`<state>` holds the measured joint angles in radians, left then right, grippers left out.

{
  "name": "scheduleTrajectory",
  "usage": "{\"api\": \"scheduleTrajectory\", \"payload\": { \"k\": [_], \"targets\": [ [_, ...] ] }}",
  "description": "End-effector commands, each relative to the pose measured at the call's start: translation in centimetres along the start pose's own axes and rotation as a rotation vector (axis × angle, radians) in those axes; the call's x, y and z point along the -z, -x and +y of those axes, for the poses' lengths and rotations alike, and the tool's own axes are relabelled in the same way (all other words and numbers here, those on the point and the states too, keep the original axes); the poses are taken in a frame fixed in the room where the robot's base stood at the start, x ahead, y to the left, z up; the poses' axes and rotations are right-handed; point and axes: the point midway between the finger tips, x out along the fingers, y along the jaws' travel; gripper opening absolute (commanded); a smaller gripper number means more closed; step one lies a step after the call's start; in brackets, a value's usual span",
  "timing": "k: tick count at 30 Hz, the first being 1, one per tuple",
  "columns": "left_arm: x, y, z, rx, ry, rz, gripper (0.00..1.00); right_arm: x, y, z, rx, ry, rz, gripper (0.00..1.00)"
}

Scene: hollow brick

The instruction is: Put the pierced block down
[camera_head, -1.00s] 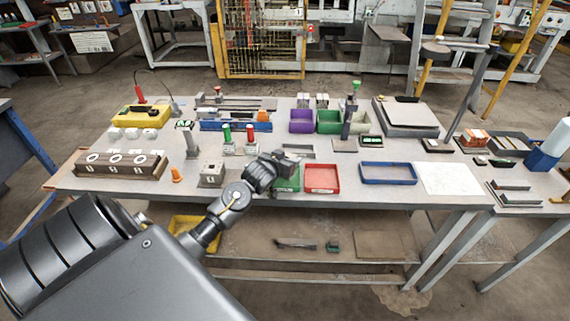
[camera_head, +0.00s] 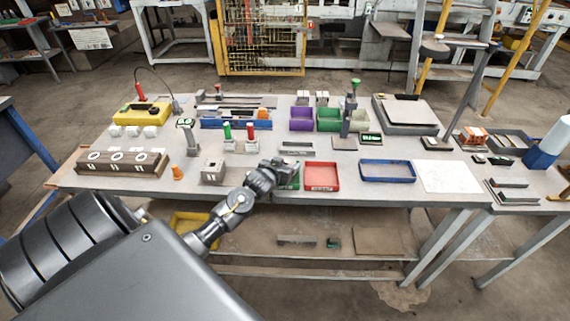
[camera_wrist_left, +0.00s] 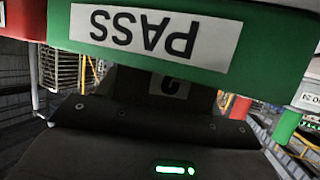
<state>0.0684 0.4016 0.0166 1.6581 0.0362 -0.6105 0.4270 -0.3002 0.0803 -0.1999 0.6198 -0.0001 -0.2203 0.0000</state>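My left gripper (camera_head: 284,172) is at the front edge of the table, over the green tray (camera_head: 294,184) and left of the red tray. In the left wrist view the green tray (camera_wrist_left: 265,50) fills the top, its PASS label upside down. A dark grey shape (camera_wrist_left: 130,88) with a small white label lies between the tray and my gripper body; I cannot tell if it is a held block or part of the gripper. The fingertips are hidden. A grey block (camera_head: 213,172) with an opening on top stands left of my gripper; I cannot tell if this is the pierced block.
A red tray (camera_head: 321,188) and a blue frame-like tray (camera_head: 388,180) stand to the right. A long brown block (camera_head: 120,170) with white rings, an orange cone (camera_head: 178,173) and red and green posts are on the left. A white sheet (camera_head: 446,176) lies at right.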

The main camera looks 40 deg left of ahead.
Motion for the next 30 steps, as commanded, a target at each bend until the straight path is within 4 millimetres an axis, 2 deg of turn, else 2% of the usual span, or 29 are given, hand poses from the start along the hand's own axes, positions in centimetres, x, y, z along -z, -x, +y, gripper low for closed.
{"api": "scheduleTrajectory", "payload": {
  "k": [1, 4, 15, 20, 30],
  "targets": [
    [0.0, 0.0, 0.0, 0.000, 0.000, 0.000, 0.74, 0.0, 0.0, 0.0, 0.000, 0.000, 0.001, 0.36],
    [0.0, 0.0, 0.0, 0.000, 0.000, 0.000, 0.85, 0.1, 0.0, 0.0, 0.000, 0.000, 0.001, 0.36],
    [0.3, 0.5, 0.0, 0.000, -0.001, -0.001, 0.85, 0.1, 0.1, 0.0, 0.000, 0.000, 0.001, 0.36],
    [0.2, 3.0, 0.0, 0.000, -0.001, 0.000, 0.85, 0.1, -0.2, -0.1, 0.000, 0.000, 0.002, 0.36],
    [0.2, 9.9, 0.0, 0.000, 0.000, 0.000, 0.85, 0.0, -1.0, -0.1, 0.001, 0.000, 0.002, 0.36]
  ]
}}
